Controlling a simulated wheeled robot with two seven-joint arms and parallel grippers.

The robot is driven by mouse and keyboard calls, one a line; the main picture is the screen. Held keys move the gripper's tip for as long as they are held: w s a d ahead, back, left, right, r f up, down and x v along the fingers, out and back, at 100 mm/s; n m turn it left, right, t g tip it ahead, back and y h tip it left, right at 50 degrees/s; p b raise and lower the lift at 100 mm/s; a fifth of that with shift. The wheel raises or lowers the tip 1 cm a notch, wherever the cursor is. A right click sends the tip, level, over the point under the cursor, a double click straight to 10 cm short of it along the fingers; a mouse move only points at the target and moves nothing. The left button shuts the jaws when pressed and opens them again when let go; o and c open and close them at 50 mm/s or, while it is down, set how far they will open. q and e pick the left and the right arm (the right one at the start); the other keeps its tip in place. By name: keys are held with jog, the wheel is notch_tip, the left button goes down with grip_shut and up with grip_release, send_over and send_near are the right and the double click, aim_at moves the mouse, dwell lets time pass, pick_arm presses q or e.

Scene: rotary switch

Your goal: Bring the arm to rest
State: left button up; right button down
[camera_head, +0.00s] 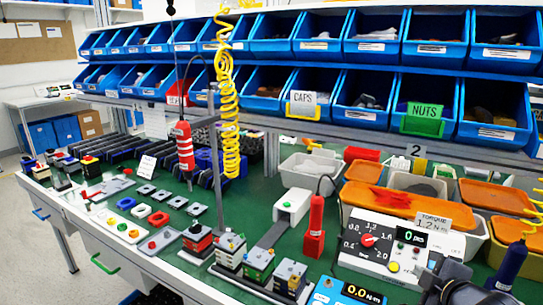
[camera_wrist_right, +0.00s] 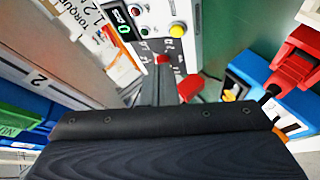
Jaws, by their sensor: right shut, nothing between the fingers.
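The white switch box (camera_head: 352,262) stands on the green bench at the right of the head view. Its red rotary knob (camera_head: 368,240) sits on a black dial with white numbers. The box also shows at the top of the wrist view (camera_wrist_right: 196,18). My right gripper (camera_head: 430,282) is dark, low at the right of the head view, in front of the box's lower right corner and apart from the knob. It is shut and empty. My left gripper is not in view.
A blue torque meter (camera_head: 322,298) and a red screwdriver in a holder (camera_head: 315,246) stand left of the box. Orange-lidded bins (camera_head: 385,200) stand behind it. Blue bins (camera_head: 330,36) line the shelves above.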

jog(key=s+a+f+m+g+y, duration=0.2)
jog(key=s+a+m+g, duration=0.2)
jog(key=s+a+m, duration=0.5)
jog(key=s+a+f+m+g+y, duration=0.25)
jog(key=s+a+m, duration=0.25)
jog(key=s, duration=0.9)
notch_tip(320, 180, up, 12)
jog(key=p, duration=1.2)
jog(key=shift+w+r+g+p, duration=0.15)
jog(key=shift+w+g+p, duration=0.1)
jog(key=shift+g+p, duration=0.1)
